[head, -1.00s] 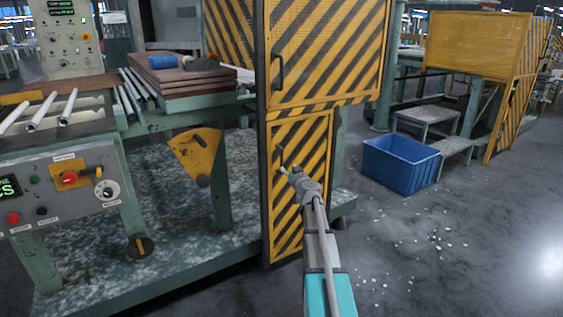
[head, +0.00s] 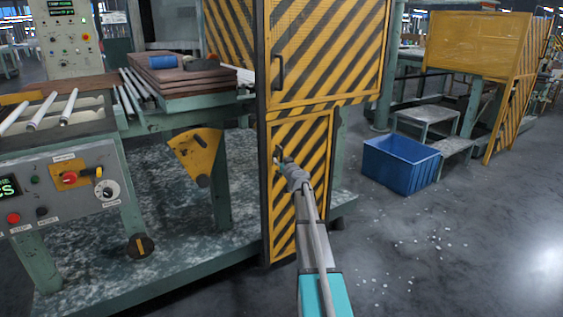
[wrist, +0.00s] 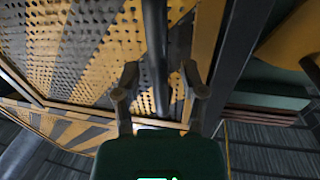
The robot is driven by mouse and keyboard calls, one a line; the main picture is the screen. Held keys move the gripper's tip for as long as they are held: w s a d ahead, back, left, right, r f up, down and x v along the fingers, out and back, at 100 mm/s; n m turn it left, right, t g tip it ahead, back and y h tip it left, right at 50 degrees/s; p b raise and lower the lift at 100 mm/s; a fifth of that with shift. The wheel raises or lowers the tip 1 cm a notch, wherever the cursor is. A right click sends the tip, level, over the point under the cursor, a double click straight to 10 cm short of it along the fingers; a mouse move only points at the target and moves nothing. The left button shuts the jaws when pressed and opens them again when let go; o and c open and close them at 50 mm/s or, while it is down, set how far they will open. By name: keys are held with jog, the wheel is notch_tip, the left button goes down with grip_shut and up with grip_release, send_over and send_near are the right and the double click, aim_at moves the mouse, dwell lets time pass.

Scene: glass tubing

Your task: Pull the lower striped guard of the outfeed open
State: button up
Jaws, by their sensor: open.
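The lower striped guard (head: 313,150) is a yellow and black panel below a larger striped panel; it looks shut in its frame. Its dark handle (head: 279,153) is at its upper left, partly covered by my gripper (head: 281,162). In the wrist view, the guard's perforated striped face (wrist: 80,45) fills the upper left. The dark handle bar (wrist: 157,50) runs between the two fingers of my gripper (wrist: 160,82). The fingers are open, one on each side of the bar, with visible gaps on both sides.
The upper striped panel (head: 325,50) has its own handle (head: 278,73). A control box (head: 65,190) and yellow quadrant plate (head: 197,152) are at left. A blue crate (head: 400,165) stands on the floor at right. The floor before the guard is mostly clear, with scattered white bits.

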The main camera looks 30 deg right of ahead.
grip_shut()
jog(key=shift+s+a, duration=0.1)
jog(key=shift+a, duration=0.1)
